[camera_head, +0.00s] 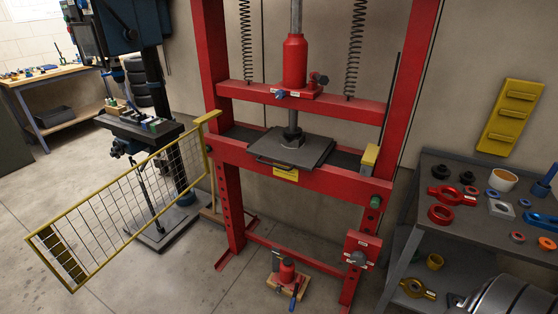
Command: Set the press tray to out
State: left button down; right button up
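The press tray (313,151) is a flat dark grey plate on the lower crossbeam (340,180) of the red press. A thin dark handle (270,164) shows along its front left edge. The tray lies under the ram (292,134), whose foot covers part of its middle. The front of the tray overlaps the crossbeam; I cannot tell how far it has slid. A yellow label (286,174) is below it. Neither of my grippers is in view.
A yellow mesh guard (115,215) is swung out to the left of the press. A red box with a knob (358,255) sits low on the right post. A grey bench (455,215) with rings and parts stands at right. The floor in front shows a small red jack (287,275).

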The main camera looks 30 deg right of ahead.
aim_at(306, 158)
jog(key=k, duration=0.65)
jog(key=u, duration=0.4)
jog(key=i, duration=1.35)
jog(key=z, duration=0.5)
